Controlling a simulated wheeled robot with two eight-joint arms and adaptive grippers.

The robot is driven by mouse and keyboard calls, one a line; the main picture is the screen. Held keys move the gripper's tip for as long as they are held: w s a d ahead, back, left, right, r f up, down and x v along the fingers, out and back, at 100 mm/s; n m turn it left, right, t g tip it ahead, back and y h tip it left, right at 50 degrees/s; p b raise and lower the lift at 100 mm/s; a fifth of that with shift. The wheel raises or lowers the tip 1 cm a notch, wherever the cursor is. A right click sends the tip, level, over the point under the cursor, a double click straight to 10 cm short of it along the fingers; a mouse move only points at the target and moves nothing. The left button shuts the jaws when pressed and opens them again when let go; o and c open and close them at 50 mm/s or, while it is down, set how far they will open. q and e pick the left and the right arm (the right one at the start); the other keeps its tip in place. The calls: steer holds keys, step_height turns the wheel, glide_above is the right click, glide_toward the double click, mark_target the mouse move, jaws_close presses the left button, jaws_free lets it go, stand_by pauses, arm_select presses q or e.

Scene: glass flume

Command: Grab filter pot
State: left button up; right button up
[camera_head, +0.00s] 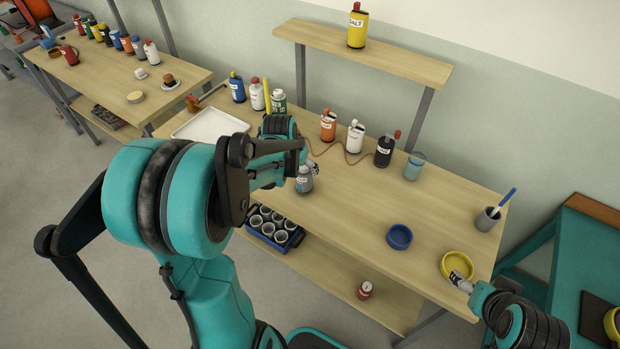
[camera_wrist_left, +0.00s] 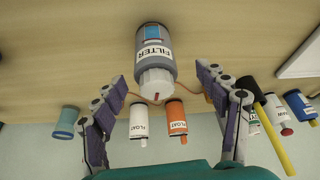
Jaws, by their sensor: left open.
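The filter pot (camera_head: 304,181) stands on the wooden table. It is grey with a blue and white label, and its top part is partly hidden by my left gripper (camera_head: 310,165). In the left wrist view the filter pot (camera_wrist_left: 154,58) shows its FILTER label and white cap, just ahead of and between the spread fingers of my left gripper (camera_wrist_left: 161,88). The left gripper is open and empty; I cannot tell whether a finger touches the pot. My right gripper (camera_head: 460,281) is at the yellow bowl (camera_head: 457,265), and its finger opening is too small to judge.
Orange (camera_head: 328,126), white (camera_head: 355,138) and black (camera_head: 384,151) bottles stand behind the pot, with a thin red cord near them. A white tray (camera_head: 210,124) lies left. A blue bowl (camera_head: 399,237) is to the right. Bare tabletop lies between pot and blue bowl.

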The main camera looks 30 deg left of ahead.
mark_target(304, 173)
arm_select(q)
steer(key=x, duration=0.1)
steer(key=b+x, duration=0.1)
steer(key=x, duration=0.1)
steer(key=b+x, duration=0.1)
steer(key=shift+w+d+f, duration=0.1)
steer(key=shift+d+f, duration=0.25)
steer(key=shift+d, duration=0.05)
steer(key=shift+w+a+f, duration=0.1)
steer(key=shift+w+f, duration=0.1)
steer(key=shift+f, duration=0.1)
steer(key=shift+s+r, duration=0.1)
steer(key=c, duration=1.3)
steer(key=shift+r, duration=0.1)
